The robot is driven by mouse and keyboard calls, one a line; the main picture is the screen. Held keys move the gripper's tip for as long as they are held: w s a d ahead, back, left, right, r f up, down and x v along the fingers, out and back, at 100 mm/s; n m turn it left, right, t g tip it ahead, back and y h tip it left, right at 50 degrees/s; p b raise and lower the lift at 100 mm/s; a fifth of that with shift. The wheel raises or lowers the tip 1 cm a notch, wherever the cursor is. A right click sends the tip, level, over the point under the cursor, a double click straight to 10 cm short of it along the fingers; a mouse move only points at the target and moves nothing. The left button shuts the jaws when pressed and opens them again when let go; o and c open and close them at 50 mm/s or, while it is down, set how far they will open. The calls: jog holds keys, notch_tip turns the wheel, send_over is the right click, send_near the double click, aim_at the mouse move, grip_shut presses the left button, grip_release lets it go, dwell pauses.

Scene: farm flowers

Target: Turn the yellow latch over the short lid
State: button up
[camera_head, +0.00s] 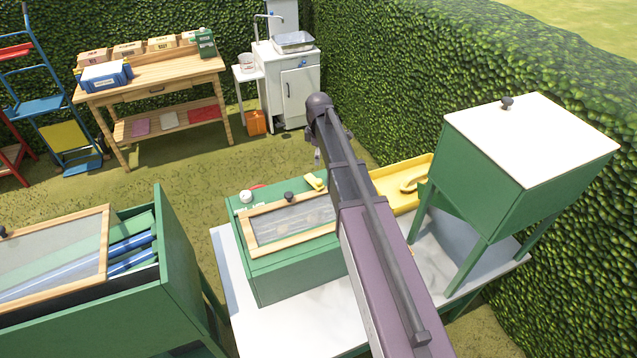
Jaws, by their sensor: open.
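The yellow latch (315,181) is at the far right edge of a green box, beside the wooden frame of the short lid. The short lid (292,224) has a clear panel and a dark knob, and lies shut on the green box (298,276). The box stands on a white-topped table. My gripper (317,158) shows only as a small grey part, above the latch and apart from it. My arm hides the rest of the gripper and the right end of the lid. I cannot make out anything held.
A white jar (246,197) stands on the box's far left corner. A green hopper with a white top (531,138) stands on legs at right, near a yellow tray (403,181). A green planter (178,260) is at left. A wooden bench (150,78) stands behind.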

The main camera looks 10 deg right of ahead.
aim_at(319, 180)
jog(key=shift+f+b, duration=5.2)
jog(key=shift+f, duration=0.3)
jog(key=shift+d, duration=0.1)
grip_shut()
